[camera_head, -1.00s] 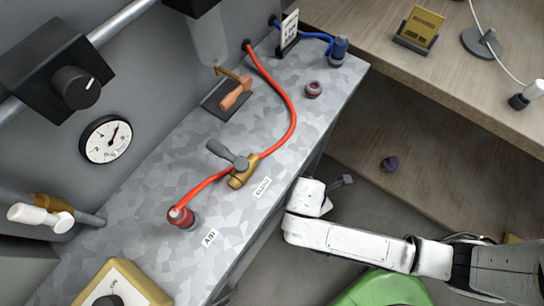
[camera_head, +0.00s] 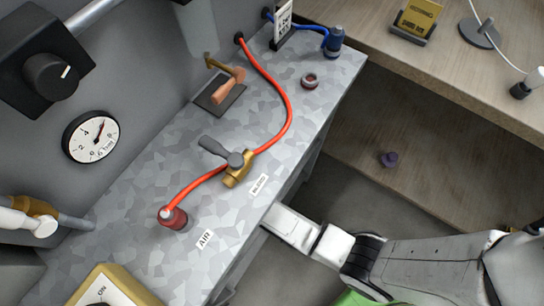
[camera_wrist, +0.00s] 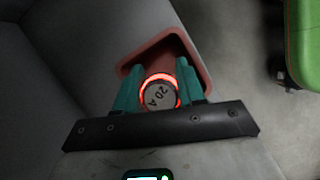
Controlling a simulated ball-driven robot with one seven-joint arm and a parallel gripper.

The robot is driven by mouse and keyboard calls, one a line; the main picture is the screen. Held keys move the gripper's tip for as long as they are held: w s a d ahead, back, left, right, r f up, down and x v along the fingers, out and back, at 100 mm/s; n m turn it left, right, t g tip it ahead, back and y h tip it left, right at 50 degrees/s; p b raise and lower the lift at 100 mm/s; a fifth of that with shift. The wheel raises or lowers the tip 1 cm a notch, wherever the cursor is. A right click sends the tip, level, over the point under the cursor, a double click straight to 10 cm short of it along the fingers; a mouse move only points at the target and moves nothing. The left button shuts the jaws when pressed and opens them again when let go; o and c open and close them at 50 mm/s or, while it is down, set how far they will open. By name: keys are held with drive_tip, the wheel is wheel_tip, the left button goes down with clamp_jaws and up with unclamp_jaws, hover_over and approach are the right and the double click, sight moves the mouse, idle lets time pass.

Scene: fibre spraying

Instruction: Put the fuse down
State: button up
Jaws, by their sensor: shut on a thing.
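The fuse (camera_wrist: 160,95) shows end-on in the wrist view, a round grey cap marked "20 A" inside a glowing red ring. My gripper (camera_wrist: 160,80) has teal fingers, one on each side of the fuse, and is shut on it. A reddish open container (camera_wrist: 201,74) with a pale red rim lies beyond the fingers; the fuse is in front of its opening. I cannot tell whether the fuse touches it. In the head view, the gripper and fuse are hidden below the bench's front edge.
The grey bench (camera_head: 150,235) carries a red hose (camera_head: 287,110), a brass valve (camera_head: 237,170) and a red AIR fitting (camera_head: 173,217). A wooden table (camera_head: 470,75) stands right. A green object (camera_wrist: 308,45) lies right of my gripper.

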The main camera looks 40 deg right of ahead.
drive_tip(key=shift+f+b, duration=0.65)
drive_tip(key=shift+f, duration=1.7)
drive_tip(key=shift+f, duration=0.15)
drive_tip(key=o, duration=0.9)
drive_tip(key=shift+c, duration=0.2)
drive_tip(key=p+v, duration=0.1)
drive_tip(key=v, duration=0.6)
drive_tip(key=shift+r+p, duration=0.4)
drive_tip(key=shift+a, duration=0.1)
